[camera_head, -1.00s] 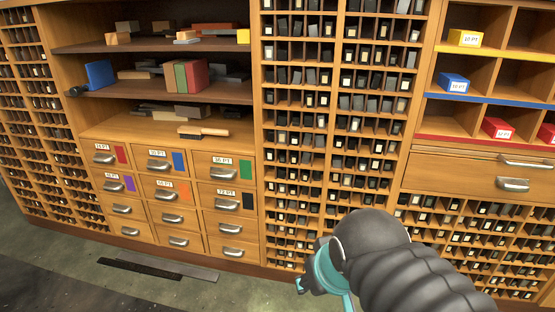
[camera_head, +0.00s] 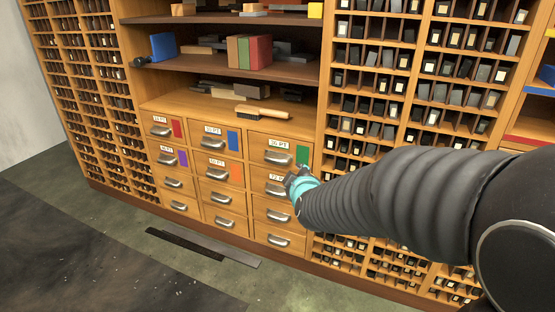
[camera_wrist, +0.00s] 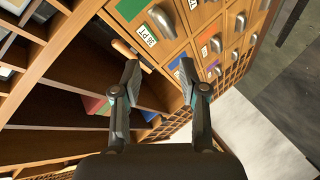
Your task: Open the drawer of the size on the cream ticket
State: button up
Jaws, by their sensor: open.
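A bank of labelled wooden drawers stands low in the cabinet. The top-right drawer (camera_head: 262,148) reads 36 PT, with a green patch and a metal handle; it also shows in the wrist view (camera_wrist: 128,30). To its left are a blue-patched drawer (camera_head: 213,140) and a red-patched drawer (camera_head: 160,128). Purple (camera_head: 167,158) and orange (camera_head: 217,172) patched drawers sit below. The drawers look shut. My gripper (camera_head: 292,180) is in front of the right column, partly hiding the 72 PT drawer. In the wrist view my gripper (camera_wrist: 160,72) is open and empty. No cream ticket is visible.
Above the drawers, an open shelf holds a wooden-handled brush (camera_head: 262,113), colored books (camera_head: 248,52) and a blue block (camera_head: 163,46). Dark flat strips (camera_head: 205,247) lie on the floor. Type racks (camera_head: 385,110) flank the drawers.

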aim_at(275, 162)
jog(key=w+a+f+n+t+h+b, duration=0.1)
jog(key=w+a+f+n+t+b, duration=0.1)
jog(key=w+a+f+n+t, duration=0.45)
jog(key=w, duration=0.4)
jog(key=w+g, duration=0.1)
jog(key=w, duration=0.3)
jog(key=w+f+m+g, duration=0.1)
jog(key=w, duration=0.4)
jog(key=shift+a+p, duration=0.2)
jog(key=shift+p, duration=0.15)
